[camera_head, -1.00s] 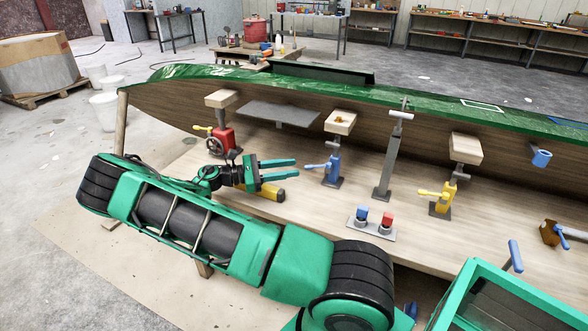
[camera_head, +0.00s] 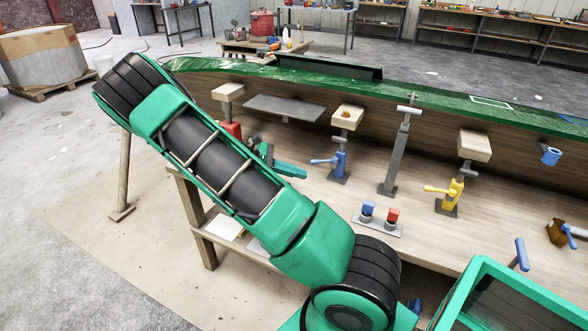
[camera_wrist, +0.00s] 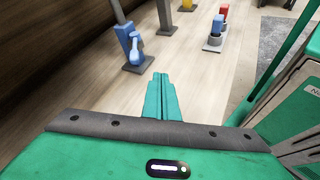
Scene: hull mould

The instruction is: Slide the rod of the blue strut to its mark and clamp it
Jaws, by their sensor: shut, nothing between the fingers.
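The blue strut (camera_head: 340,163) stands upright on the wooden bench, with a wooden pad (camera_head: 347,117) above it under the hull. Its blue clamp handle (camera_head: 322,161) sticks out to the left. In the wrist view the strut (camera_wrist: 128,42) is ahead and left of my fingers, its grey base plate on the bench. My gripper (camera_head: 304,173) is just left of the strut in the head view, apart from it. In the wrist view the fingers (camera_wrist: 162,78) are together with nothing between them. My arm hides part of the bench and most of the red strut (camera_head: 231,131).
A grey post (camera_head: 396,155) and a yellow strut (camera_head: 450,192) stand to the right. A plate with a blue and a red block (camera_head: 377,222) lies in front of them. The green-edged hull (camera_head: 420,104) runs overhead behind. Bench around the blue strut's base is free.

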